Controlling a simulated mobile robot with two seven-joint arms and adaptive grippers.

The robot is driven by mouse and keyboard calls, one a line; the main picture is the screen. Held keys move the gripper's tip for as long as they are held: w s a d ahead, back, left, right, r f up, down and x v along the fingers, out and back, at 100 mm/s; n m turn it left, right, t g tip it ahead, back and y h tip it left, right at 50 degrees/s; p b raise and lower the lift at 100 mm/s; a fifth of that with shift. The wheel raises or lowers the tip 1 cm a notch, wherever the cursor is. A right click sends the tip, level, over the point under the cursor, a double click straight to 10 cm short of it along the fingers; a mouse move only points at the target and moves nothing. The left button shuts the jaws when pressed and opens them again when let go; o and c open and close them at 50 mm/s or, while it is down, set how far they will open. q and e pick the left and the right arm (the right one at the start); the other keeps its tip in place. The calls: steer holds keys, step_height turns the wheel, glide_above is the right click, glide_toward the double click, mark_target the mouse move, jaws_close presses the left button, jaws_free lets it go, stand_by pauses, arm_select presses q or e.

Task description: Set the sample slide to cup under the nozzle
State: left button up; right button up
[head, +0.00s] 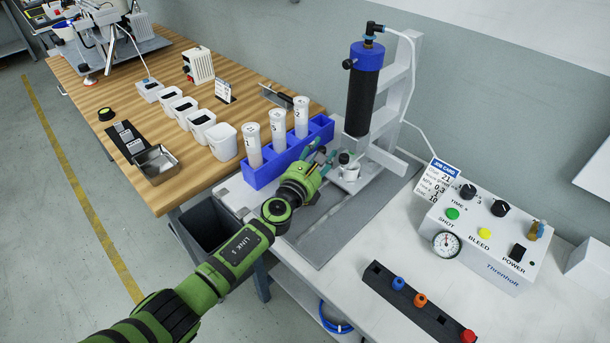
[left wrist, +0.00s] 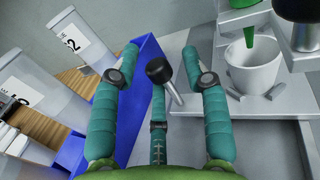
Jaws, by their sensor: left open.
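My left gripper (head: 321,156) is open beside the dispensing stand. In the left wrist view its teal fingers (left wrist: 165,65) are spread on either side of a black knob (left wrist: 159,70) on a short metal stem, with no clear contact. The sample slide is a pale plate (left wrist: 275,107) at the stand's foot. A white cup (left wrist: 252,72) stands on it, right of the fingers; it shows small in the head view (head: 349,172). A green nozzle (left wrist: 250,22) hangs over the cup's opening in the wrist view; I cannot tell whether it is centred. My right gripper is out of view.
A blue rack (head: 262,174) with tall white tubes stands just left of the gripper. The black dispenser cylinder (head: 364,95) rises above the cup. A control box (head: 485,235) and a dark strip (head: 415,305) with coloured caps lie to the right. The grey mat (head: 325,235) in front is clear.

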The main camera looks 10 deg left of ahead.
arm_select(q)
steer(key=v, duration=1)
steer(key=shift+s+d, duration=0.1)
